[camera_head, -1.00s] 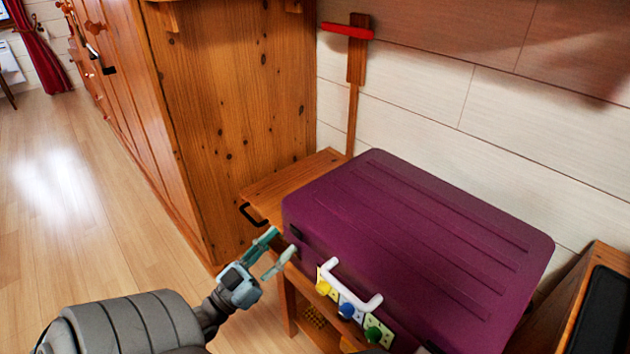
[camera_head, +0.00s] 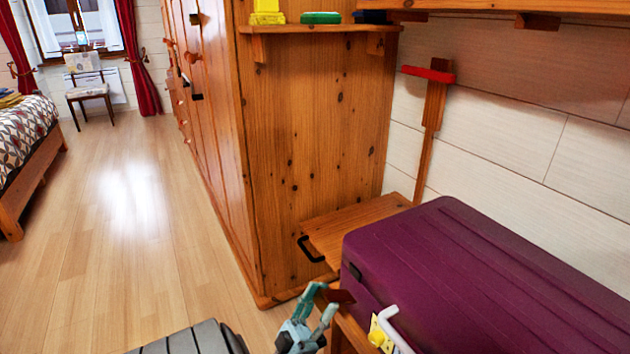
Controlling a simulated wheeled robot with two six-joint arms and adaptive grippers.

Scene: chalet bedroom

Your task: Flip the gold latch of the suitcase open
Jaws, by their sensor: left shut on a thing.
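The purple suitcase (camera_head: 480,275) lies flat at the lower right, cut off by the frame. A dark fitting (camera_head: 355,272) sits at its left front corner. I cannot make out a gold latch for certain. My left gripper (camera_head: 327,297) is beside the suitcase's left front corner, its fingers shut on a small dark red piece (camera_head: 341,296) that I cannot identify. My right gripper is not in view.
A wooden stand (camera_head: 352,226) with a black handle is under and beside the suitcase. A tall wooden wardrobe (camera_head: 300,130) rises behind it. A red bar on a wooden post (camera_head: 428,76) stands at the wall. Open floor (camera_head: 130,240) lies to the left.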

